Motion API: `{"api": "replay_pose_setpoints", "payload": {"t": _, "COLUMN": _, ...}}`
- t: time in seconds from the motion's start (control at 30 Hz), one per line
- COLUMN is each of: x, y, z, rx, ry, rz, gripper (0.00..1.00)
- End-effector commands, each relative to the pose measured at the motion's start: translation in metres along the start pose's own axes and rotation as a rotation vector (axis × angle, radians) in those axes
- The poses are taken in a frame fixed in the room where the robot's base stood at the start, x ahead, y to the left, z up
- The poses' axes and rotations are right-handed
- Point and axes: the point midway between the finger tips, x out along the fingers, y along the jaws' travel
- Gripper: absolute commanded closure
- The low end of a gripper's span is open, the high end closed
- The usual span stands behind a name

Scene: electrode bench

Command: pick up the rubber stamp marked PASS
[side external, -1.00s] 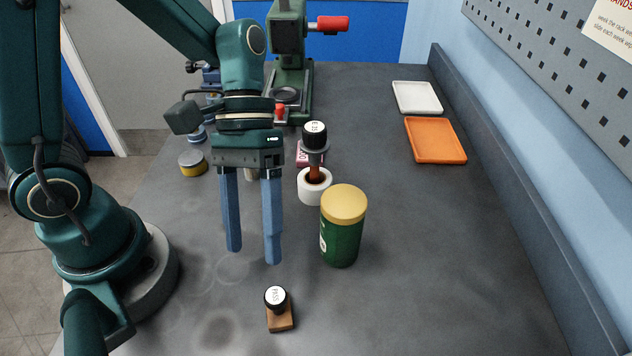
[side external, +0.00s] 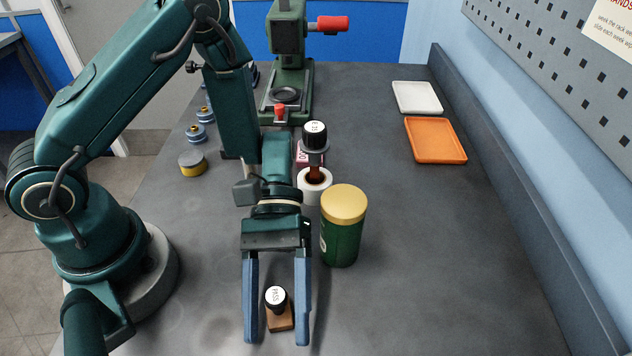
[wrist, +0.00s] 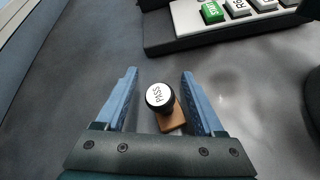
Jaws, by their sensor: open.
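The PASS stamp (side external: 277,305) stands upright on the bench near the front, with a black knob, a white top label reading PASS and a wooden base. In the wrist view the stamp (wrist: 160,97) shows between the fingers, with its base closer to the right finger. My gripper (side external: 276,338) is open, with one blue finger on each side of the stamp. In the wrist view my gripper (wrist: 159,78) has a gap on both sides of the knob. I cannot tell whether a finger touches the base.
A green jar with a yellow lid (side external: 342,225) stands close behind and right of my gripper. Another black-topped stamp (side external: 315,145) stands in a white ring (side external: 314,187). An orange tray (side external: 435,140) and white tray (side external: 416,97) lie back right. A keypad device (wrist: 220,22) shows in the wrist view.

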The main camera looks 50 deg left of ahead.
Motion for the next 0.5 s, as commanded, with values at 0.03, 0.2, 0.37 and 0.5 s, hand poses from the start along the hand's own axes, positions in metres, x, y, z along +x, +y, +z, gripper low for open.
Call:
{"api": "replay_pose_setpoints", "payload": {"t": 0.03, "x": 0.0042, "y": -0.0007, "z": 0.0002, "rx": -0.001, "ry": -0.001, "rz": -0.002, "gripper": 0.30}}
{"api": "replay_pose_setpoints", "payload": {"t": 0.2, "x": 0.0082, "y": -0.0008, "z": -0.0001, "rx": -0.002, "ry": 0.001, "rz": -0.001, "gripper": 0.30}}
{"api": "replay_pose_setpoints", "payload": {"t": 0.37, "x": 0.0078, "y": -0.0007, "z": -0.0002, "rx": -0.001, "ry": 0.002, "rz": -0.001, "gripper": 0.30}}
{"api": "replay_pose_setpoints", "payload": {"t": 0.5, "x": 0.0077, "y": -0.0007, "z": -0.0002, "rx": -0.001, "ry": 0.002, "rz": -0.001, "gripper": 0.84}}
